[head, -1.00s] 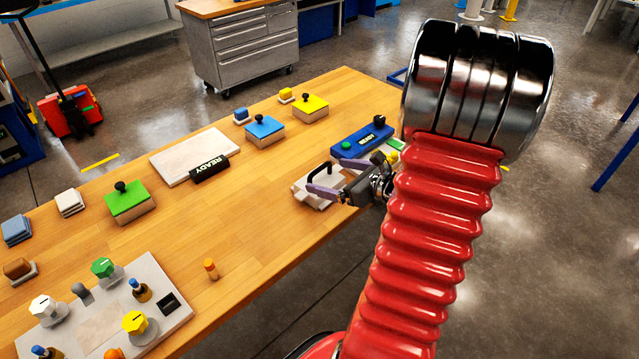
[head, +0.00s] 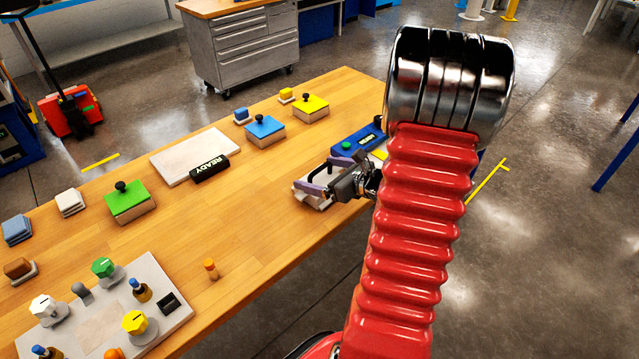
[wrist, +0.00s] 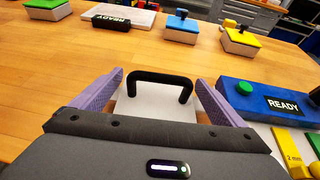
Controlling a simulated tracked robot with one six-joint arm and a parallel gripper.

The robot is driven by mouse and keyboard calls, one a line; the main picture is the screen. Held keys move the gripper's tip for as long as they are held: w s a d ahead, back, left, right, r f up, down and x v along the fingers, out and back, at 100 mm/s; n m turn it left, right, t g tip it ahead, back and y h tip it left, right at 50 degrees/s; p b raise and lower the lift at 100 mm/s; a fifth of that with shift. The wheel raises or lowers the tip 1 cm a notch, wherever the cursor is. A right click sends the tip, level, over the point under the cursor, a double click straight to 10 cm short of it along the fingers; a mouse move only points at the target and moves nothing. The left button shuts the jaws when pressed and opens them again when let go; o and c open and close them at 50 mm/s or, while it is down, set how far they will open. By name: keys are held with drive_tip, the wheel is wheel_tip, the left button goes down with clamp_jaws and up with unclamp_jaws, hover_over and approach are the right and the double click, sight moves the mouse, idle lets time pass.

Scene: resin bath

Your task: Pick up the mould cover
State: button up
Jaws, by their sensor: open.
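The mould cover (head: 303,195) is a white slab with a black bar handle, on the wooden table near its right edge. In the wrist view the black handle (wrist: 160,78) stands up from the white cover (wrist: 154,106). My gripper (head: 322,175) is open, with its purple fingers on either side of the handle. In the wrist view the fingers (wrist: 158,92) flank the handle with gaps on both sides. The near part of the cover is hidden behind my gripper body.
A blue box with a green button and READY display (wrist: 268,100) stands right of the cover. Yellow pieces (wrist: 292,150) lie before it. Lidded boxes in green (head: 129,203), blue (head: 265,132) and yellow (head: 311,109) stand along the table. The wood left of the cover is clear.

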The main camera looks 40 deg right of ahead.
drive_tip(key=c, duration=1.8)
